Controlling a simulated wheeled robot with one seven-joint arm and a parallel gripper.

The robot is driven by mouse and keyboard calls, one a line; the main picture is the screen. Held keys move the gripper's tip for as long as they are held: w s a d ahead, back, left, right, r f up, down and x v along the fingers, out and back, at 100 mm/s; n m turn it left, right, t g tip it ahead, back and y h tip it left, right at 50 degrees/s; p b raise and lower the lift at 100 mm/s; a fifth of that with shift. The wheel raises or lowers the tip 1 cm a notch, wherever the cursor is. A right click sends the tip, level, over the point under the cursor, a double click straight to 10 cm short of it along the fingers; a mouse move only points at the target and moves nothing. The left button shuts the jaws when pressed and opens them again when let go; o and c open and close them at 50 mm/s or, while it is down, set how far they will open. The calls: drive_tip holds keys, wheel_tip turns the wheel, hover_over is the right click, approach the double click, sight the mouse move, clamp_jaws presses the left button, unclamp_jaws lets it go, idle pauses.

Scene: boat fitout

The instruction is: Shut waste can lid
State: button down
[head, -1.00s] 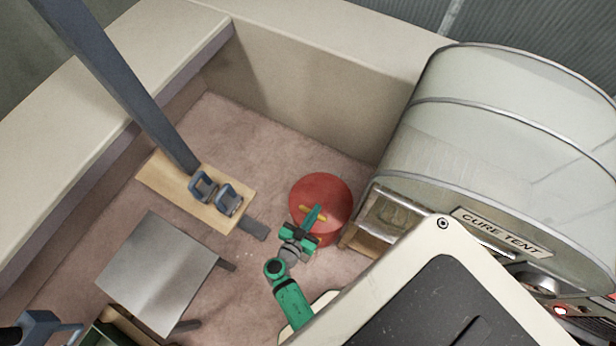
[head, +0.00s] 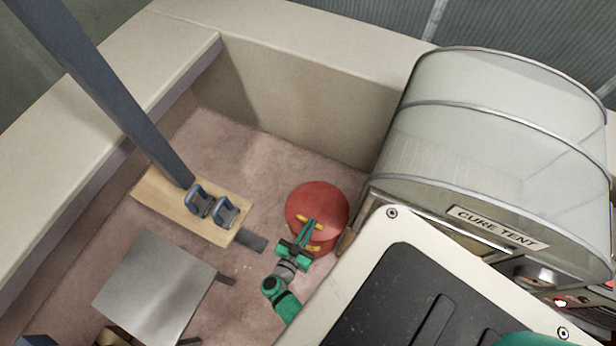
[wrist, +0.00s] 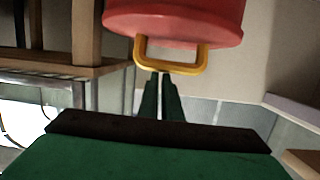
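The waste can (head: 328,243) is red and round and stands on the floor beside the cure tent unit in the head view. Its round red lid (head: 325,197) lies over the top; I cannot tell whether it is fully seated. My green gripper (head: 308,231) reaches over the can's near side. In the wrist view, my fingers (wrist: 163,88) are close together, their tips by a yellow handle (wrist: 172,69) on the red body. No grasp on it is visible.
The cure tent (head: 490,140) stands right of the can, close to it. A wooden board with blue-grey clamps (head: 212,205) and a grey metal table (head: 155,285) are to the left. Pale walls rise behind. Carpeted floor (head: 255,165) is free behind and left of the can.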

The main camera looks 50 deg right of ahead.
drive_tip(key=f, duration=0.1)
drive_tip(key=s+a+f, duration=0.1)
drive_tip(key=shift+a+f+y, duration=0.15)
drive_tip(key=shift+f+y, duration=0.2)
drive_tip(key=shift+y, duration=0.05)
wheel_tip(320, 180, up, 6)
drive_tip(key=w+r, duration=0.1)
drive_tip(key=s+a+f, duration=0.2)
drive_tip(key=a+f, duration=0.3)
drive_tip(key=a, duration=0.3)
drive_tip(key=shift+f+h, duration=0.3)
drive_tip(key=shift+h, duration=0.1)
drive_tip(key=shift+s, duration=0.1)
